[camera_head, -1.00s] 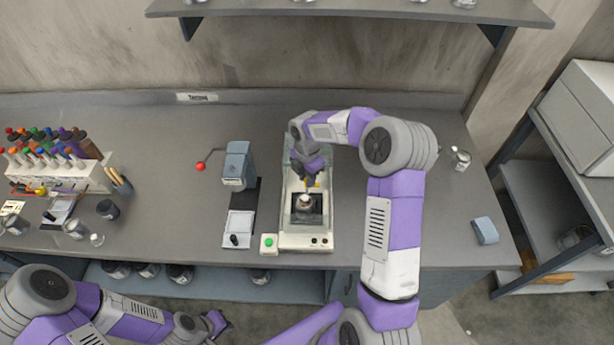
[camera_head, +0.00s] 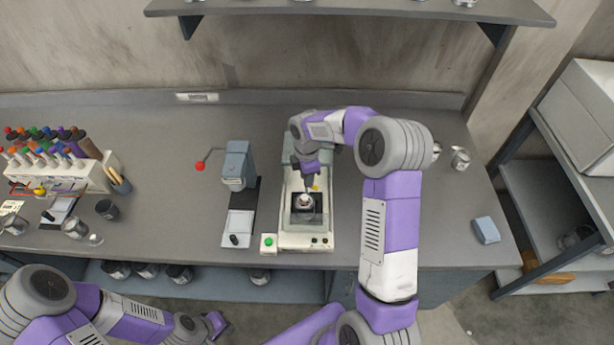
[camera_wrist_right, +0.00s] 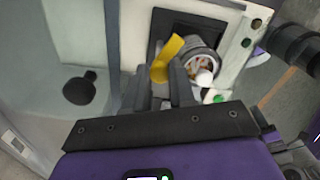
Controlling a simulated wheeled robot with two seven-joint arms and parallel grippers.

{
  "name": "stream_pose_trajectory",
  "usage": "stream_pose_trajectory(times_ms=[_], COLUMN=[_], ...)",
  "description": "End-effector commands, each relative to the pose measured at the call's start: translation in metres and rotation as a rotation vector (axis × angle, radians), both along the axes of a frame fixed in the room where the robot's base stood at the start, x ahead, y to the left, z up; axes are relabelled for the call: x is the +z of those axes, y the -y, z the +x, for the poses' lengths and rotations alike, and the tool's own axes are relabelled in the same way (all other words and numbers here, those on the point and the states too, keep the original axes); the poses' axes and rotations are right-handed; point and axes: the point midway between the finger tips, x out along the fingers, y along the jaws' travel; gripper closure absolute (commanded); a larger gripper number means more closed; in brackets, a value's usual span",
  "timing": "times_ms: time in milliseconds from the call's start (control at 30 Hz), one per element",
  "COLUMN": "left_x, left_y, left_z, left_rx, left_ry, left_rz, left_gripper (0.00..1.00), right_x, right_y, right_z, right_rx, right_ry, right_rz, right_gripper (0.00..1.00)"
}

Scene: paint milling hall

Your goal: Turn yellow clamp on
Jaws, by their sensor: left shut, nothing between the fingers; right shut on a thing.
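The yellow clamp (camera_wrist_right: 166,58) shows in the right wrist view as a short yellow lever, slanting beside a round metal jar (camera_wrist_right: 200,62). In the head view the clamp is a small yellow spot (camera_head: 316,188) above the dark square recess of the white machine (camera_head: 291,240). My right gripper (camera_wrist_right: 174,84) is shut on the yellow clamp, its fingertips at the lever's lower end. The fingers hide part of the clamp and jar. My left gripper (camera_head: 219,324) is shut and empty, low in front of the bench.
A green button (camera_head: 268,241) sits at the machine's front left. A grey device with a red-knobbed lever (camera_head: 200,166) stands to the left. A rack of coloured bottles (camera_head: 60,175) is further left. The bench right of my right arm holds a jar and a blue block (camera_head: 486,230).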

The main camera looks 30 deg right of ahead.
Motion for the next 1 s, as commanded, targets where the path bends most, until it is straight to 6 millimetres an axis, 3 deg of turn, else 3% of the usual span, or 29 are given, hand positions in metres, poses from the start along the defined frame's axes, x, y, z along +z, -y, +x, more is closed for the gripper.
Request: stream_pose_trajectory(times_ms=[1000], left_x=[-0.0109], left_y=[0.0], left_z=[0.0], left_rx=[0.0], left_ry=[0.0], left_rz=[0.0], left_gripper=[1.0], right_x=[0.0008], right_y=[0.0002], right_z=[0.0005], right_rx=[-0.932], right_ry=[0.001], right_rz=[-0.001], right_gripper=[1.0])
